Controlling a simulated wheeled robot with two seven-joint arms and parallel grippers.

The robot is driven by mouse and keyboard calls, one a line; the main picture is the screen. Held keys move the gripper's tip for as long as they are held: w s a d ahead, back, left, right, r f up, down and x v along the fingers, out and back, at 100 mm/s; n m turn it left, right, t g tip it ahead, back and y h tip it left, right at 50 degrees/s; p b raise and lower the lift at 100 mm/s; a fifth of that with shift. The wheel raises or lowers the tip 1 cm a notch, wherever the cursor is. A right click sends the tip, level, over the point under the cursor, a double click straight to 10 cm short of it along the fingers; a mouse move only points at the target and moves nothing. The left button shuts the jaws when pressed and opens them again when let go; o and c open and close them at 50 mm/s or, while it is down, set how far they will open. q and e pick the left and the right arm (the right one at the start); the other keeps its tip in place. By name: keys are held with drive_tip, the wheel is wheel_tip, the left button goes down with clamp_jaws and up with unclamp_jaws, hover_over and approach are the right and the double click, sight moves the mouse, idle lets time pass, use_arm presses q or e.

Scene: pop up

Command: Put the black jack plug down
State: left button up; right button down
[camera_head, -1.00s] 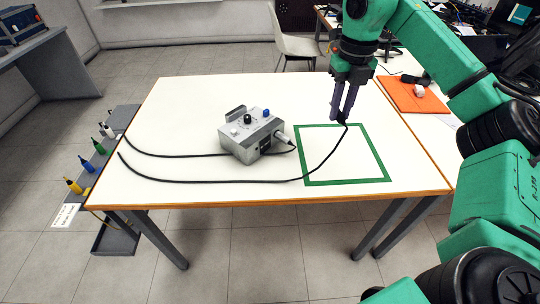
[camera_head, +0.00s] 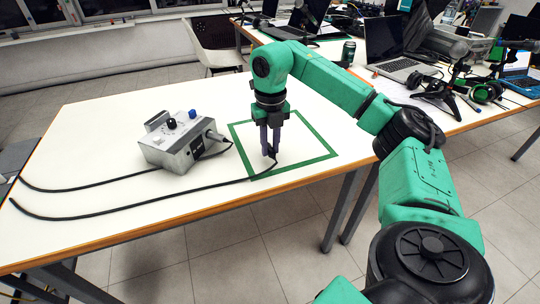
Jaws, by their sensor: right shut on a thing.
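The black jack plug (camera_head: 274,158) is at the end of a black cable, between the fingertips of my right gripper (camera_head: 270,153). The gripper points down and is shut on it, inside the green square outline (camera_head: 308,164) on the white table. The plug is low, at or close to the table top; I cannot tell whether it touches. The fingers hide most of the plug. The cable (camera_head: 130,208) runs left from it across the table. My left gripper is not in view.
A grey box with knobs (camera_head: 177,145) stands left of the green outline, with a second cable's plug (camera_head: 212,136) in its side. A second table behind holds a laptop (camera_head: 385,52), a can (camera_head: 348,52) and headphones (camera_head: 425,80). The white table's left part is mostly clear.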

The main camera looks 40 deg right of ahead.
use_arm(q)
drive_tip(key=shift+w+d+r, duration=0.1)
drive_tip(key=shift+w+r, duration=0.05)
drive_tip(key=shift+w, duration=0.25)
use_arm(e)
drive_tip(key=shift+f, duration=1.3)
drive_tip(key=c, duration=0.8)
unclamp_jaws()
drive_tip(key=shift+f, duration=0.15)
drive_tip(key=shift+o, duration=0.2)
